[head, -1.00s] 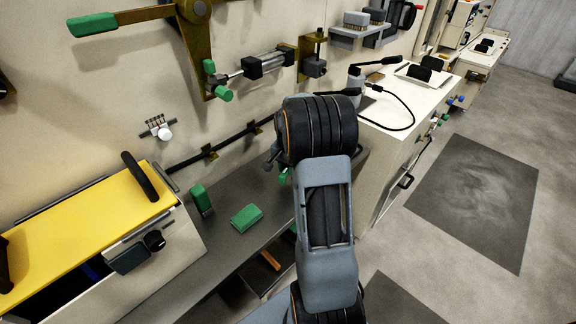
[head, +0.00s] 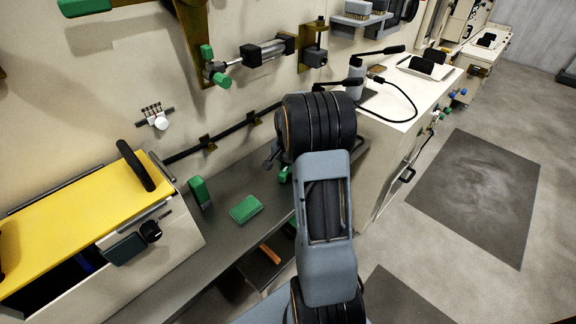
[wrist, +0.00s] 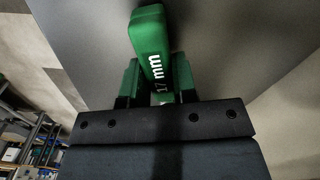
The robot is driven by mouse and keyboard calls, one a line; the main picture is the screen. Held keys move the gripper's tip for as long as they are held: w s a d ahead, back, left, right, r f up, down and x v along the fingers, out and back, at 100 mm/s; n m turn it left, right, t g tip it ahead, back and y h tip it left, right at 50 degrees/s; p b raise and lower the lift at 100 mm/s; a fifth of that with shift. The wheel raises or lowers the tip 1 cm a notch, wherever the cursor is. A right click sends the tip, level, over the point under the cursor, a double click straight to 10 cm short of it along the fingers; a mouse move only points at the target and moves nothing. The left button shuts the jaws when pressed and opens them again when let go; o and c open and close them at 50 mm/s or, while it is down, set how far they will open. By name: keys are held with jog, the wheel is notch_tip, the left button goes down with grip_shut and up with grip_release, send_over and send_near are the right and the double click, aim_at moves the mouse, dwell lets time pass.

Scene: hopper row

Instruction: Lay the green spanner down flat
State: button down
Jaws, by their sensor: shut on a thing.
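The green spanner (wrist: 150,42) shows in the wrist view as a thick green bar with white "17 mm" lettering. My gripper (wrist: 155,82) is shut on it, with a green-padded finger on each side. The bar's far end is over or against a grey surface; I cannot tell if they touch. In the head view my arm hides most of the gripper, and only a small green bit shows at its left edge, above the grey bench (head: 165,262).
A green block (head: 245,209) lies on the bench, and another green block (head: 199,192) stands near the wall. A yellow-topped hopper (head: 90,215) is at the left. A white cabinet (head: 400,135) with black levers stands to the right. Bare bench lies in front of the blocks.

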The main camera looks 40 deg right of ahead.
jog(key=shift+f, duration=0.4)
jog(key=c, duration=0.8)
grip_release()
jog(key=shift+r, duration=0.1)
notch_tip(320, 180, up, 14)
jog(key=shift+f, duration=0.15)
dwell(0.5)
